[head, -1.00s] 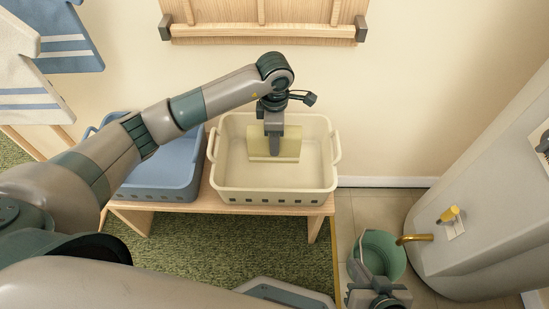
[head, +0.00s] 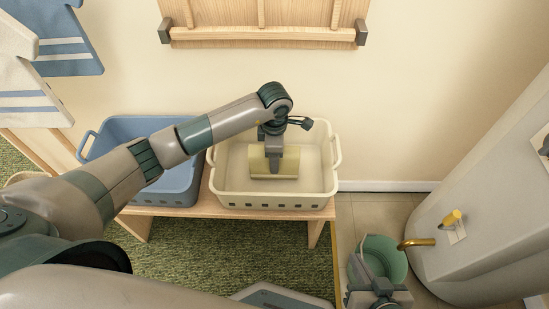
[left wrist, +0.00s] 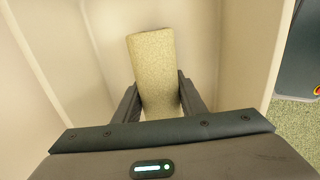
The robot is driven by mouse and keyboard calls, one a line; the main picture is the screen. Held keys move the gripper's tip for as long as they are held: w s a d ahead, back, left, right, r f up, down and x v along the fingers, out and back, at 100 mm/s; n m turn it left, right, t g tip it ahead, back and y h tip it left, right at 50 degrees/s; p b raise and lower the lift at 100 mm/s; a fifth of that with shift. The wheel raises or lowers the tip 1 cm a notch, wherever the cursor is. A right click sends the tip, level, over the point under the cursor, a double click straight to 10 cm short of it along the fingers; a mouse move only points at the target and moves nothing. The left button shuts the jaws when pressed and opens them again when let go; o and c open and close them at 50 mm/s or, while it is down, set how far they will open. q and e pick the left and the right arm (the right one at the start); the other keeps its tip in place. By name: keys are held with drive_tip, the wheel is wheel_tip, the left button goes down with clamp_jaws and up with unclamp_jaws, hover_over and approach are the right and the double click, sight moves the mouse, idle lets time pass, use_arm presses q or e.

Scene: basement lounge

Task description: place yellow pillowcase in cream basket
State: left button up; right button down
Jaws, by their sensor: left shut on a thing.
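The yellow pillowcase (head: 258,166) is a small folded, pale yellow block. It is inside the cream basket (head: 270,201), between its walls. My left gripper (head: 275,166) reaches down into the basket and is shut on the pillowcase. In the left wrist view the pillowcase (left wrist: 154,70) stands out between the two dark fingers (left wrist: 158,100), with cream walls on both sides. I cannot tell if it touches the basket floor. My right gripper (head: 376,294) is at the bottom right near the green bucket; its fingers are too unclear to judge.
A blue basket (head: 160,186) stands left of the cream one on the wooden bench (head: 222,210). A green bucket (head: 385,256) stands on the floor under a brass tap (head: 418,242). A wooden rack (head: 262,35) hangs on the wall behind.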

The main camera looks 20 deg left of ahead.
use_arm(q)
drive_tip(key=shift+f, duration=0.2)
use_arm(e)
drive_tip(key=shift+w+a+r, duration=0.15)
drive_tip(key=shift+w+r, duration=0.05)
use_arm(q)
drive_tip(key=o, duration=1.1)
use_arm(e)
drive_tip(key=shift+w+a+r+t, duration=0.1)
drive_tip(key=shift+a+r+t, duration=0.05)
drive_tip(key=shift+t, duration=0.15)
use_arm(q)
drive_tip(key=shift+r, duration=0.45)
wheel_tip(320, 180, up, 11)
drive_tip(key=shift+r+p, duration=0.2)
drive_tip(key=shift+p, duration=0.45)
use_arm(e)
drive_tip(key=s+d+f+g, duration=0.2)
drive_tip(key=shift+s+f+h, duration=0.2)
drive_tip(key=shift+s+h, duration=0.1)
drive_tip(key=shift+s, duration=0.05)
